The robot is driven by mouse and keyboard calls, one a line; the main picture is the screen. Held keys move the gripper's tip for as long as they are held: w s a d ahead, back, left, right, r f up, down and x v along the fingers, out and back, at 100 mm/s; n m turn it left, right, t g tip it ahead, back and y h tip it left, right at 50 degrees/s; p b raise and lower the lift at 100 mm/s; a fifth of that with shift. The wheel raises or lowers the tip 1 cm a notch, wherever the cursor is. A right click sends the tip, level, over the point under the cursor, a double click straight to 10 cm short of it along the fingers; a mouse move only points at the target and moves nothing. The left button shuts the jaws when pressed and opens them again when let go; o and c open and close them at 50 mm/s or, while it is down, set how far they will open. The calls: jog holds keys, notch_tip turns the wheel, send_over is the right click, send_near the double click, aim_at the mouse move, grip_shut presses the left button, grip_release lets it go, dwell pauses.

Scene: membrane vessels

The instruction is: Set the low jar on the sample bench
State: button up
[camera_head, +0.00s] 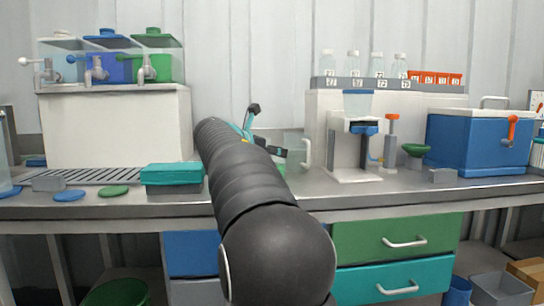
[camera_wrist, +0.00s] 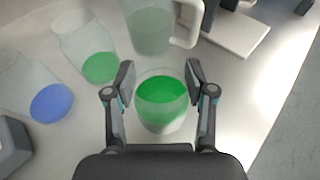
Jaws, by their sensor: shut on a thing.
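My gripper (camera_wrist: 160,80) is shut on a clear jar (camera_wrist: 162,112) with green contents, one finger on each side of it. The jar looks short and upright over the grey sample bench (camera_wrist: 232,110); I cannot tell whether its base touches the bench. In the head view my arm hides most of the gripper (camera_head: 262,138), and a little of the green jar (camera_head: 280,158) shows beside it. The bench (camera_head: 400,195) runs across the head view.
In the wrist view, a clear jug (camera_wrist: 150,32) with a handle stands just beyond the held jar. A green-bottomed jar (camera_wrist: 98,62) and a blue-bottomed jar (camera_wrist: 50,102) stand to the left. A press-like device (camera_head: 355,140) and a blue cooler (camera_head: 475,140) stand right.

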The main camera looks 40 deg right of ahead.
jog(key=shift+f, duration=0.1)
jog(key=o, duration=1.4)
jog(key=shift+o, duration=0.2)
jog(key=v, duration=1.2)
jog(key=shift+p, duration=0.4)
